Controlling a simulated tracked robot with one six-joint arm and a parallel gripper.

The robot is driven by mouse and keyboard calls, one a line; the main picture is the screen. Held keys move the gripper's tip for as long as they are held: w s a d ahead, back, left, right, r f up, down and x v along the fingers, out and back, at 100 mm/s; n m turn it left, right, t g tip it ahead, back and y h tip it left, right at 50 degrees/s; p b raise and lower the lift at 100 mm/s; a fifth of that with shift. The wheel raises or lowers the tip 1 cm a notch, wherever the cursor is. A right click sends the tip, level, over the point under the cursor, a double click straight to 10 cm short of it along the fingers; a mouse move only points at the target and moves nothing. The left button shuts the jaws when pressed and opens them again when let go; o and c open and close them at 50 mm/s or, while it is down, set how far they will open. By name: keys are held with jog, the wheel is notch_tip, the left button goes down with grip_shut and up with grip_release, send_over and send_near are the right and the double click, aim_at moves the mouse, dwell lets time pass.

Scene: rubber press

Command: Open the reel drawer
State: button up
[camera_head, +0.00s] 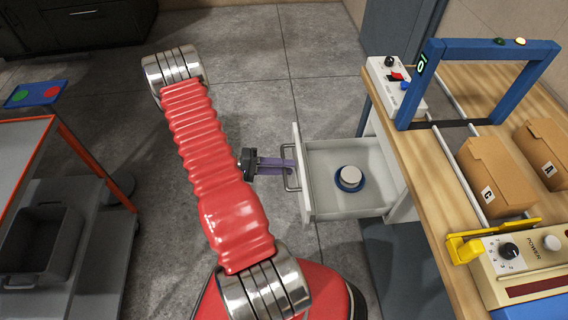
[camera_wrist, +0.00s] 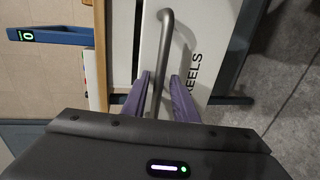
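The reel drawer (camera_head: 318,152) is a white drawer pulled well out from under the wooden bench. Its inside is visible, with a blue and white reel (camera_head: 349,179) lying in it. In the wrist view the drawer's white front (camera_wrist: 205,45) carries the letters "REELS" and a grey bar handle (camera_wrist: 164,62). My gripper (camera_head: 287,166) is at the handle on the drawer's left side. In the wrist view the purple fingers of my gripper (camera_wrist: 162,82) stand on either side of the bar, with narrow gaps between bar and fingers. They look open around it.
The wooden bench (camera_head: 446,190) on the right carries a blue arch (camera_head: 487,48), cardboard boxes (camera_head: 493,178) and a control box (camera_head: 520,262) with a yellow lever. A cart (camera_head: 28,140) with an orange edge stands at the left. The grey floor (camera_head: 250,50) between is clear.

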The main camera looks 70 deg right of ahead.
dwell(0.3)
jog(key=shift+w+r, duration=0.1)
jog(key=shift+w, duration=0.1)
jog(key=v, duration=1.3)
jog(key=shift+w+a, duration=0.15)
